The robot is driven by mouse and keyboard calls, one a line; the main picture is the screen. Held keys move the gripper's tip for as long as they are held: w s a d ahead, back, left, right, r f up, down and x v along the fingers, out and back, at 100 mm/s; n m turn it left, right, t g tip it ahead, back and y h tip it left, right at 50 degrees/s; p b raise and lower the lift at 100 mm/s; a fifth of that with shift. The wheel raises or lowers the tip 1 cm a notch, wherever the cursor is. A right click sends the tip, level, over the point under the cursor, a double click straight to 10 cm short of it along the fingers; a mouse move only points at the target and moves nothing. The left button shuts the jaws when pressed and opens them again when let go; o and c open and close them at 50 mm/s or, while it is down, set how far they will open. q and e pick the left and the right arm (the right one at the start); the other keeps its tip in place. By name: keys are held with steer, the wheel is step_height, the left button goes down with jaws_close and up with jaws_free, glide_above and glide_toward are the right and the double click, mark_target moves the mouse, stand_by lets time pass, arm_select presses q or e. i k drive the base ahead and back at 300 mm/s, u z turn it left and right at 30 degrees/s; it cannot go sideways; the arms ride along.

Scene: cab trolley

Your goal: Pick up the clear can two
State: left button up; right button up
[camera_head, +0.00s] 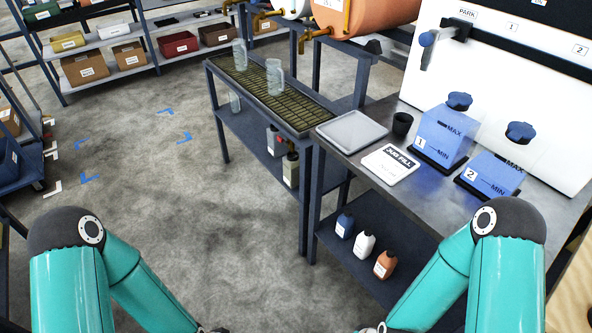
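One clear can (240,55) stands upright toward the back of the grated trolley top (310,114). A second clear can (275,77) stands upright nearer to me on the same grating. A third clear vessel (234,99) shows on the shelf below, partly hidden by the trolley frame. No number is readable on any of them, so I cannot tell which is can two. My teal arms come in at the lower left and lower right and run out of the bottom edge. Both grippers are out of view, and neither arm touches a can.
Right of the grating is a bench with a grey tray (351,131), black cup (402,124), white sign (390,165) and blue tanks 1 (441,140) and 2 (490,176). Shelves stand at back left. The floor (200,190) between is clear.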

mark_target(290, 162)
steer(key=u, duration=0.4)
steer(key=k, duration=1.1)
steer(key=u, duration=0.95)
steer(key=i, duration=2.6)
steer(key=z, duration=1.3)
steer(key=i, duration=0.9)
steer(key=z, duration=0.65)
steer(key=k, duration=0.75)
steer(key=z, duration=0.05)
